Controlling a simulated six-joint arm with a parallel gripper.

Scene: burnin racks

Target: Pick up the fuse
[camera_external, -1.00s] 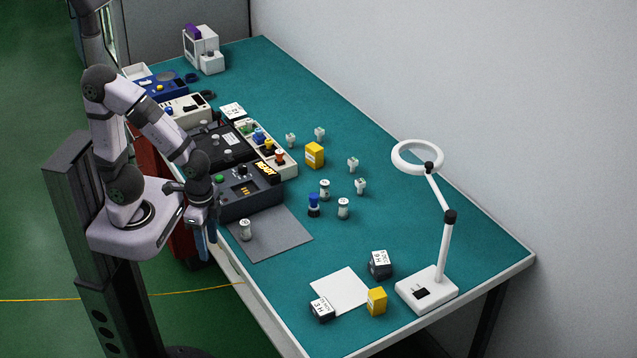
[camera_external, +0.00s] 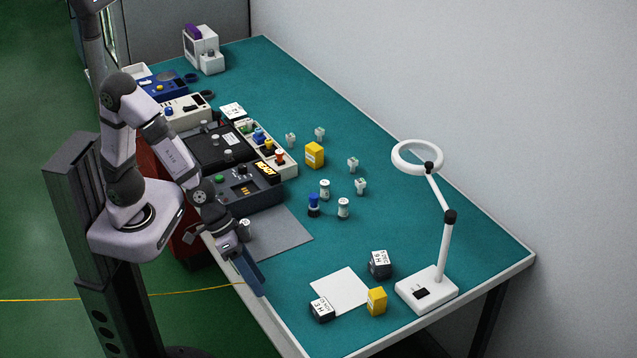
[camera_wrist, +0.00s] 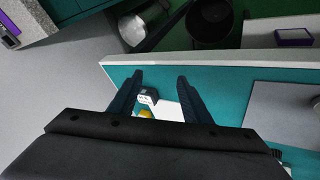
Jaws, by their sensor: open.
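Several small white cylinders stand on the teal table; I cannot tell for sure which one is the fuse. One white cylinder (camera_external: 244,231) stands on the grey mat (camera_external: 284,238), partly hidden behind my arm. Two more, a left one (camera_external: 325,187) and a right one (camera_external: 343,207), stand beyond the mat, beside a blue-topped piece (camera_external: 314,205).
Near the lamp (camera_external: 428,288) lie a white sheet (camera_external: 341,288), two black boxes, a left one (camera_external: 322,309) and a back one (camera_external: 380,264), and a yellow box (camera_external: 376,301). Dark instruments (camera_external: 248,192) stand behind the mat.

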